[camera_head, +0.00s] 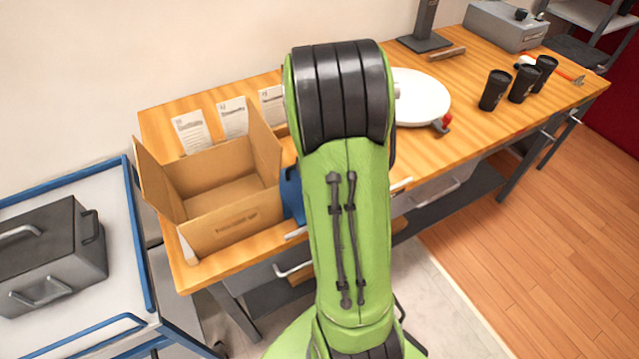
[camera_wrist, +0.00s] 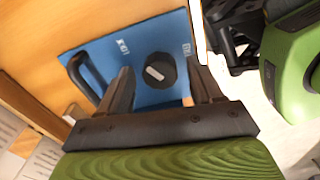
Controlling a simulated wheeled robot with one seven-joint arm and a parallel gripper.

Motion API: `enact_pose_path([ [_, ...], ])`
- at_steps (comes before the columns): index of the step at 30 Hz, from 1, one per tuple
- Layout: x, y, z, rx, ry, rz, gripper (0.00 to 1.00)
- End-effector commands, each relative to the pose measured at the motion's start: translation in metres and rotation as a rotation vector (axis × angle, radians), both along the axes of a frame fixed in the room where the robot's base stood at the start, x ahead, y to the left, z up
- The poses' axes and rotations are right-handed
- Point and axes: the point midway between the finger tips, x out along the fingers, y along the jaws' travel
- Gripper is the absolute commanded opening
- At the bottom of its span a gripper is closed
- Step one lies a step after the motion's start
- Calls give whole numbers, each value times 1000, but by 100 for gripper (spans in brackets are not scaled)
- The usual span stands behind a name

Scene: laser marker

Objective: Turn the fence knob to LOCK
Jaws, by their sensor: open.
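The fence knob (camera_wrist: 158,71) is a round black dial with a short white bar on a blue panel (camera_wrist: 140,40). The bar slants from upper left to lower right in the wrist view. Small white labels stand to the upper left and upper right of the knob, too small and tilted to read surely. My gripper (camera_wrist: 158,72) is open, with one black finger on each side of the knob. I cannot tell whether the fingers touch it. In the head view my arm hides the gripper and knob; only a blue edge of the panel (camera_head: 292,192) shows.
A black handle (camera_wrist: 84,76) sits on the blue panel's left side. An open cardboard box (camera_head: 225,215) stands left of my arm on the wooden table (camera_head: 475,85). A white round plate (camera_head: 418,97) and black cups (camera_head: 495,90) lie to the right. A grey case (camera_head: 50,255) rests on a cart.

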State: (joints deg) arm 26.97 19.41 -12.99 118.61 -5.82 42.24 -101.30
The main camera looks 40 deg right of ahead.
Motion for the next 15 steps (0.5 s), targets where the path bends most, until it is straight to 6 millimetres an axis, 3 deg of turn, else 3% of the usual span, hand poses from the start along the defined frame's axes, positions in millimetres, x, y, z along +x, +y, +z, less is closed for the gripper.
enact_pose_path([
  [5, 0, 0, 19, -2, -2, 0, 65],
  [15, 1, 0, 115, -3, -5, 0, 65],
])
